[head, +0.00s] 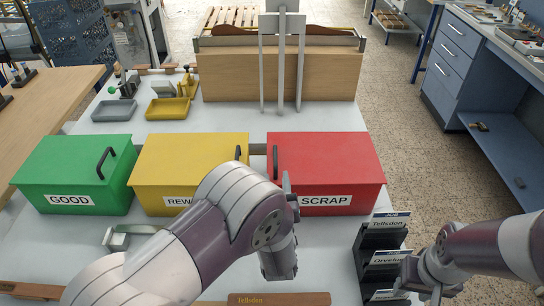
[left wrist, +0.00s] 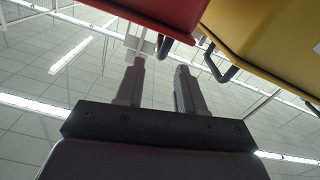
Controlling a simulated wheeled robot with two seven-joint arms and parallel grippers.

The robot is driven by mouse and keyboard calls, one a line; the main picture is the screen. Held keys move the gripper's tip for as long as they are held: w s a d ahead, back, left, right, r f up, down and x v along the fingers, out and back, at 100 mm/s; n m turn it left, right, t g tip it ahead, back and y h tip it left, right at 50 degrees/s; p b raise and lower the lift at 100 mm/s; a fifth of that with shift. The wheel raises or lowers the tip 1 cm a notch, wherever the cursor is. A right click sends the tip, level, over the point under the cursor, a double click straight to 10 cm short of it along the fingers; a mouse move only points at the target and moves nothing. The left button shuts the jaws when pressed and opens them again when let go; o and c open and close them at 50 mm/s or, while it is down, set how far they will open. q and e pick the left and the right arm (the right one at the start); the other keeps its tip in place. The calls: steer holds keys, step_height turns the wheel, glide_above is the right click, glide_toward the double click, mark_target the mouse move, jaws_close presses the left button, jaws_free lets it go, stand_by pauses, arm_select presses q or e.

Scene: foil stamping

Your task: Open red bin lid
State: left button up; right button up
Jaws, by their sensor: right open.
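The red bin (head: 340,165), labelled SCRAP, stands at the right of the bin row with its lid shut. Its dark handle (head: 275,162) is at the lid's left edge. My left gripper (head: 287,184) is at the bin's front left, mostly hidden behind my own arm. In the left wrist view its two fingers (left wrist: 160,68) are apart, with the red bin (left wrist: 170,12) and its handle (left wrist: 165,47) just beyond the tips. Contact cannot be told. My right gripper (head: 422,283) is open and empty at the lower right, beside the black rack.
The yellow bin (head: 185,165) and green bin (head: 75,170) stand to the left, lids shut. The black rack (head: 370,265) with JOB cards is at front right. A metal clamp (head: 122,238) sits in front.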

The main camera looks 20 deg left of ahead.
mark_target(275, 164)
arm_select(q)
steer(key=x, duration=0.9)
steer(key=shift+f+p, duration=0.15)
steer(key=shift+p, duration=0.25)
steer(key=shift+c, duration=0.3)
jaws_close()
